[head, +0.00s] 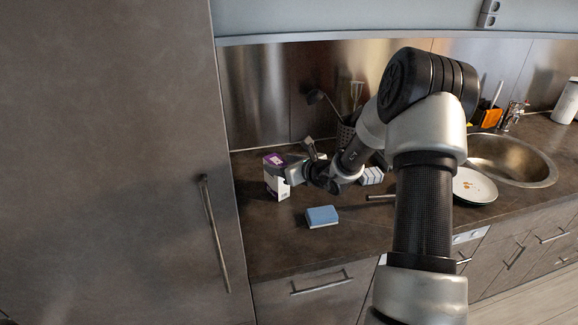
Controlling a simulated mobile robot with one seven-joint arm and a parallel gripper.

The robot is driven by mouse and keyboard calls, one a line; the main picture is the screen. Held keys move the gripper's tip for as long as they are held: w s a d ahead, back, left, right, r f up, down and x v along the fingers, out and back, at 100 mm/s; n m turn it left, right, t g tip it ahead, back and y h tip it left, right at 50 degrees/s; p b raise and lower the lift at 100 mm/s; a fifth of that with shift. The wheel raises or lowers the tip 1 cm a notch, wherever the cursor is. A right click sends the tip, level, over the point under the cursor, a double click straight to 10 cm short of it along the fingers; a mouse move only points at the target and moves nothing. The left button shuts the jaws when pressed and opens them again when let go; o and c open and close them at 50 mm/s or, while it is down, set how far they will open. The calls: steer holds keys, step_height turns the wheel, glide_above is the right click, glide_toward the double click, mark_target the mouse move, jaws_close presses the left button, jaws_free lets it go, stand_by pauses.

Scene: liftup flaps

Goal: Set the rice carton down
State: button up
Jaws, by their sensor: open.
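A small carton (276,184), white with a purple top, stands upright on the dark counter at the left, near the tall cabinet. It looks like the rice carton; its print is too small to read. My gripper (288,174) is open at the carton's right side. Part of the carton is hidden behind the gripper, and I cannot tell whether the fingers touch it. The carton's base appears to rest on the counter.
A blue sponge (321,216) lies in front of the carton. A plate (474,186) and a sink (508,160) are to the right. The tall cabinet (110,160) bounds the left side. Bare counter (275,245) lies near the front edge.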

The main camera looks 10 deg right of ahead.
steer(key=shift+v, duration=2.4)
